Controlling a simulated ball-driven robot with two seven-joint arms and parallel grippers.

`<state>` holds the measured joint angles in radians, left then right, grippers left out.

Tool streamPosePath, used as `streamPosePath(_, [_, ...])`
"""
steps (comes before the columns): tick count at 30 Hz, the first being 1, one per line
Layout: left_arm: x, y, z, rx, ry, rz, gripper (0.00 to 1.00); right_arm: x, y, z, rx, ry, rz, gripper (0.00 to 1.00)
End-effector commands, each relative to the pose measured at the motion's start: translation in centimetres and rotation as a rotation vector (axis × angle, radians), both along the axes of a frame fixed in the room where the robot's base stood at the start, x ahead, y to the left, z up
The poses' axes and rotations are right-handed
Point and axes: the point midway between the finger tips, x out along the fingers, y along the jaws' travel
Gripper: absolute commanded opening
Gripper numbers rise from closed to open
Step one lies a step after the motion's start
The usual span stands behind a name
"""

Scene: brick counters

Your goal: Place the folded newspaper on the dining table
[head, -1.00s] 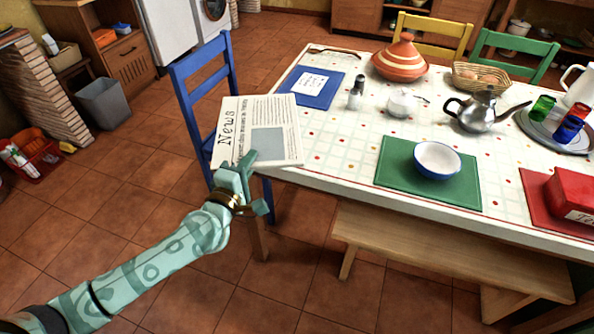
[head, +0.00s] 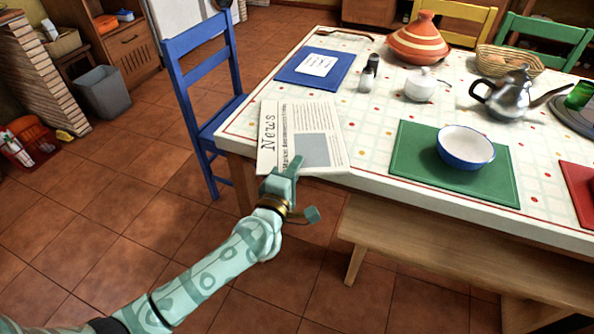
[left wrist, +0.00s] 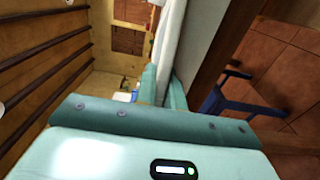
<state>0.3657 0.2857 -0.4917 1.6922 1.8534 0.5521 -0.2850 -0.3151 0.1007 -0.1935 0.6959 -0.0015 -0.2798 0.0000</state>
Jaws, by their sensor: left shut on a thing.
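The folded newspaper (head: 318,150) is white with the heading "News" and a grey picture block. In the head view it is over the near left corner of the dining table (head: 372,178), which has a white dotted cloth. I cannot tell whether it touches the cloth. My left gripper (head: 283,178) is shut on the newspaper's near edge, at the table's front edge. In the left wrist view the newspaper (left wrist: 170,40) shows edge-on between the fingers (left wrist: 162,88). My right gripper is not in view.
A blue placemat (head: 315,67) lies behind the newspaper and a green placemat with a bowl (head: 466,147) lies to its right. Salt and pepper shakers (head: 369,75) stand beyond. A blue chair (head: 205,110) is at the left and a bench (head: 400,245) in front.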

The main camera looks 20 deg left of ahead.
Motion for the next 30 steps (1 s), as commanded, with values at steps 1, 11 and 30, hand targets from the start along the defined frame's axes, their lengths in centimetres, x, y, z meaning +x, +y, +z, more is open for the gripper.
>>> streamPosePath(1, [-0.1, 0.0, 0.2, 0.000, 0.001, 0.000, 0.00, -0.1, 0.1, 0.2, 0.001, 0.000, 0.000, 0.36])
streamPosePath(11, [-0.1, 0.0, -0.1, -0.001, 0.001, 0.000, 0.33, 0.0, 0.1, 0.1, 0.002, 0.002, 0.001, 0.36])
streamPosePath(30, [-6.9, 0.2, 0.5, 0.001, 0.002, -0.001, 0.33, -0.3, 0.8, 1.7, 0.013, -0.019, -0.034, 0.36])
